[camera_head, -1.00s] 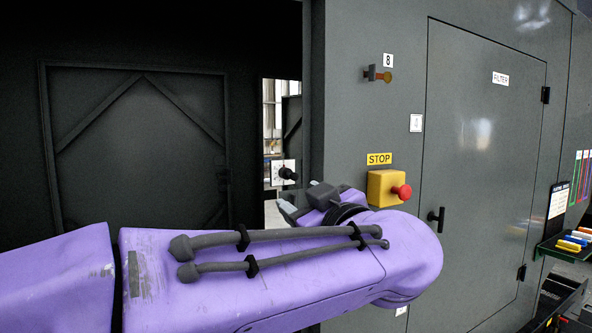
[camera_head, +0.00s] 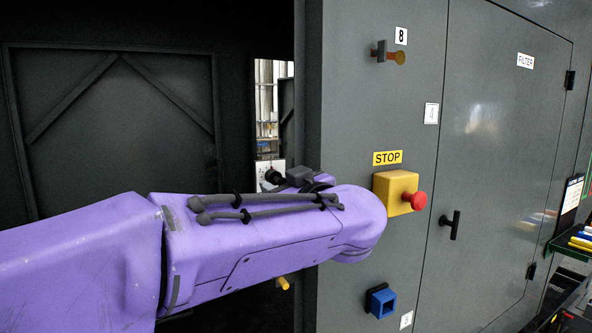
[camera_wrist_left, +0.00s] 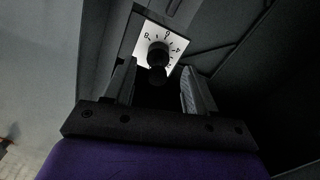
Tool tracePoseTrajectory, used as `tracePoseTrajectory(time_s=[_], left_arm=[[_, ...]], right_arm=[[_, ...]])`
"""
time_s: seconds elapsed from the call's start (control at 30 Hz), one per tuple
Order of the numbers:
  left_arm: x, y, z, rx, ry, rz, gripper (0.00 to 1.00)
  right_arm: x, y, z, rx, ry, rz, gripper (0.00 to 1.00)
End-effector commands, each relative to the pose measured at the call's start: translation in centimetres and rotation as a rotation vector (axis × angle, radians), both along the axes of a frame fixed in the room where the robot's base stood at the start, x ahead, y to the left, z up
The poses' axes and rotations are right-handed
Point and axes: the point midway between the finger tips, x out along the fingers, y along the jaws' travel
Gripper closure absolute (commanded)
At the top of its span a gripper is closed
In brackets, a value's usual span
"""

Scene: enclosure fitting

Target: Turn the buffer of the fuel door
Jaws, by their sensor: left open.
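A black knob (camera_wrist_left: 157,56) stands out from a white dial plate (camera_wrist_left: 176,44) with marks around it. In the head view the knob (camera_head: 274,177) shows just left of my left gripper (camera_head: 298,180). In the left wrist view my left gripper (camera_wrist_left: 158,72) is open, its two fingers on either side of the knob's line, with the knob ahead between them. I cannot tell whether they touch it. No label in view names a fuel door or its buffer, so I cannot tell whether this knob is that part. My right gripper is not in view.
A yellow box with a red stop button (camera_head: 415,200) sits on the grey panel close right of my left arm. A blue square socket (camera_head: 381,301) is below, a small bracket (camera_head: 390,53) above. The closed filter door (camera_head: 500,150) is at the right. The opening at left is dark.

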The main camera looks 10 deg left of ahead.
Motion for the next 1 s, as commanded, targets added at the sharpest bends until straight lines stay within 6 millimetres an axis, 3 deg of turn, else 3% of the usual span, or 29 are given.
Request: tracePoseTrajectory(time_s=[0.03,0.2,0.47,0.5,0.67,1.0], left_arm=[[0.8,0.6,0.3,-0.001,0.005,0.002,0.44],[2.5,1.5,0.1,-0.001,0.001,-0.001,0.44],[2.8,1.7,-0.1,0.000,0.000,-0.002,0.44],[2.8,1.7,-0.1,0.000,0.000,-0.002,0.47],[2.7,1.7,-0.1,0.000,0.000,-0.002,0.99],[2.7,1.7,-0.1,-0.022,-0.013,-0.002,1.00]], right_arm=[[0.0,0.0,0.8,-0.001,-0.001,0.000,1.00],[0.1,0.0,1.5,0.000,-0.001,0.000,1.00],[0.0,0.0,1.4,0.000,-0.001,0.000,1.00],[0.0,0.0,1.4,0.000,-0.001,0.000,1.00],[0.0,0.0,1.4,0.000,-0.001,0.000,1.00],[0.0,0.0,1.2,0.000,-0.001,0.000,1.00]])
